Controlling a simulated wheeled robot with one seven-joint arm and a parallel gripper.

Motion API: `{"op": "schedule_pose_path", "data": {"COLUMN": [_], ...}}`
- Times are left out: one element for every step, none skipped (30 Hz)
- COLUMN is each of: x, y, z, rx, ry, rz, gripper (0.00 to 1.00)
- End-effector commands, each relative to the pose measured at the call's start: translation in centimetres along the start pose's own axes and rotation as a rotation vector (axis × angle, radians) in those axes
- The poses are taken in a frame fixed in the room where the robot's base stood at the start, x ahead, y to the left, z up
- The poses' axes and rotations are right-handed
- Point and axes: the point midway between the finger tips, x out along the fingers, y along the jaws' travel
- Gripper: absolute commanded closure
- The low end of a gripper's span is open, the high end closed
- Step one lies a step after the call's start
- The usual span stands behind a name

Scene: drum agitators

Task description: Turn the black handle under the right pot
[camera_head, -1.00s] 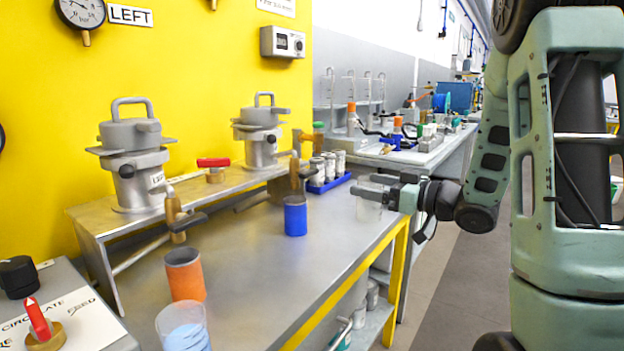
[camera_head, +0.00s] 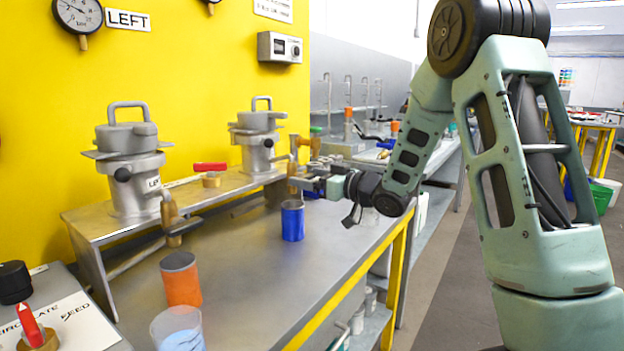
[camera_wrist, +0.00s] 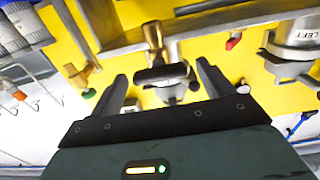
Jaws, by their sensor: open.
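The right pot (camera_head: 258,135) is a grey metal vessel with a loop on its lid, standing on the raised metal shelf. A brass spout (camera_head: 293,168) stands out in front of it. In the wrist view, the black handle (camera_wrist: 160,75) lies across the brass spout (camera_wrist: 154,38). My gripper (camera_head: 298,183) is at the spout, above the bench. In the wrist view my gripper (camera_wrist: 162,70) is open, with one finger on each side of the black handle.
The left pot (camera_head: 130,165) stands further left on the shelf (camera_head: 85,213). A blue cup (camera_head: 292,222) stands close below my gripper. An orange cup (camera_head: 181,280) and a clear beaker (camera_head: 178,330) stand nearer the front. A red-handled valve (camera_head: 211,170) sits between the pots.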

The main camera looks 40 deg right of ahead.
Motion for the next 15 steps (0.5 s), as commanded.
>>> {"op": "schedule_pose_path", "data": {"x": [0.04,0.04,0.03,0.03,0.02,0.02,0.02,0.01,0.01,0.01,0.00,0.00,0.00,0.00,0.00], "y": [0.00,0.00,0.00,0.00,0.00,0.00,0.00,0.00,0.00,0.00,0.00,0.00,0.00,0.00,0.00], "z": [0.00,-0.01,-0.01,-0.01,-0.01,-0.01,-0.01,-0.02,-0.02,-0.02,-0.02,-0.02,-0.02,-0.02,-0.01], "rx": [0.000,0.000,0.000,0.000,0.000,0.000,0.000,0.000,0.000,0.000,0.000,0.000,0.000,0.000,-0.001], "ry": [0.000,0.000,0.000,0.000,0.000,0.000,0.000,0.000,0.000,0.000,0.000,0.000,0.000,0.000,0.000], "rz": [0.000,0.000,0.000,0.000,0.000,0.000,0.000,0.000,0.000,0.000,0.000,0.000,0.000,0.000,0.000], "gripper": [0.20,0.20,0.20,0.20,0.20,0.23,0.31,0.39,0.51,0.59,0.65,0.65,0.65,0.65,0.65]}}
